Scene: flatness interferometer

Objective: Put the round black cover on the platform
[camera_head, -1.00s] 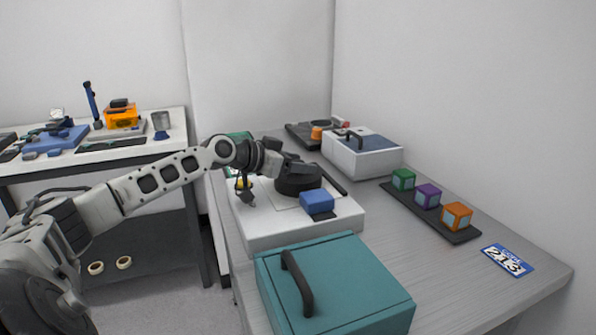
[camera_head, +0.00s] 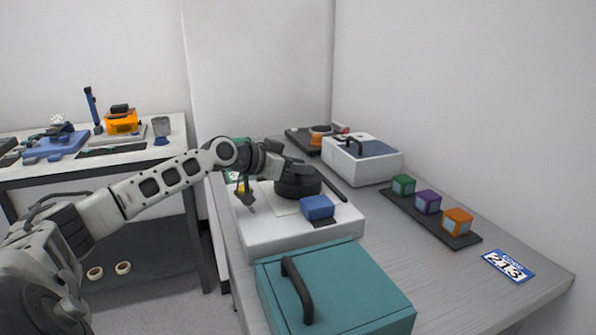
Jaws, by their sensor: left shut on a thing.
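The round black cover (camera_head: 298,182) is at the white platform (camera_head: 285,238), over its back right part. My left gripper (camera_head: 280,172) reaches in from the left and is shut on the cover at its upper left side. The cover looks level; I cannot tell whether its underside touches the platform top. The fingertips are partly hidden against the dark cover. My right gripper is not in view.
A blue block (camera_head: 318,207) sits on the platform just in front of the cover. A teal box (camera_head: 335,290) with a black handle stands nearer. A white box (camera_head: 362,160) is behind. A dark tray (camera_head: 425,215) holds green, purple and orange cubes at right.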

